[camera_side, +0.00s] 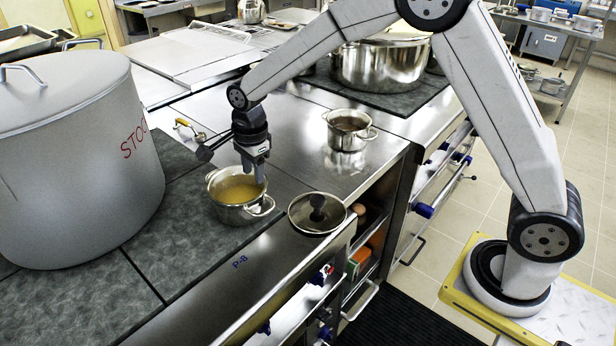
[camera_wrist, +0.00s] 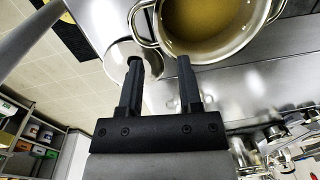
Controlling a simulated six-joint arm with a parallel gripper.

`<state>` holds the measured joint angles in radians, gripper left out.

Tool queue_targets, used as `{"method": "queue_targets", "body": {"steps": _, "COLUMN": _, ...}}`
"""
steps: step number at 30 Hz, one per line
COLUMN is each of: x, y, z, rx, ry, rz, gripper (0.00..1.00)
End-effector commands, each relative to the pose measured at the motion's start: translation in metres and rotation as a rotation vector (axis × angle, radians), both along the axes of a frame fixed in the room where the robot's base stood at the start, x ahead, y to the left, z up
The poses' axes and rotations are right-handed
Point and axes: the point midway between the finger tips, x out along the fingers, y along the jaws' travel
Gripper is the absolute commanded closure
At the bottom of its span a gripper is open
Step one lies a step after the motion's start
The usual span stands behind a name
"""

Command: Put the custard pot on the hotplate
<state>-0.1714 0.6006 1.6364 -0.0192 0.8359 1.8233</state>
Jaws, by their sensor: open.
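The custard pot (camera_side: 226,208), a small steel pot of yellow custard, stands upright on the dark grey hotplate (camera_side: 173,246) marked P-8, right of the stockpot. My gripper (camera_side: 258,178) points down at the pot's right rim, near a side handle. In the wrist view the pot (camera_wrist: 232,52) fills the top, with its yellow contents showing. My gripper (camera_wrist: 159,62) is open there, its right fingertip overlapping the pot's rim. I cannot tell whether the fingers touch the pot.
The large stockpot (camera_side: 75,160) stands close on the left. A lid (camera_side: 317,228) lies at the right by the counter edge. Another small pot (camera_side: 347,142) stands behind on bare steel. A big steel pot (camera_side: 380,68) sits on the dark rear plate (camera_side: 400,102).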

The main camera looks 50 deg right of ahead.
Motion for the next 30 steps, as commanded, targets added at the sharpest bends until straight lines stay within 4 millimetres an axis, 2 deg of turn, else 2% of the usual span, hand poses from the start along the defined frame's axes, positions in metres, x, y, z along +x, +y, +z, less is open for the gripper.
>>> {"method": "queue_targets", "body": {"steps": 5, "x": -0.009, "y": -0.006, "z": 0.002, "rx": -0.004, "ry": -0.009, "rz": 0.078, "gripper": 0.55}}
{"method": "queue_targets", "body": {"steps": 11, "x": -0.032, "y": -0.02, "z": 0.005, "rx": -0.019, "ry": -0.027, "rz": 0.282, "gripper": 0.55}}
{"method": "queue_targets", "body": {"steps": 20, "x": -0.082, "y": -0.045, "z": 0.008, "rx": -0.063, "ry": -0.067, "rz": 0.691, "gripper": 0.55}}
{"method": "queue_targets", "body": {"steps": 30, "x": -0.147, "y": -0.067, "z": 0.004, "rx": -0.142, "ry": -0.104, "rz": 1.16, "gripper": 0.55}}
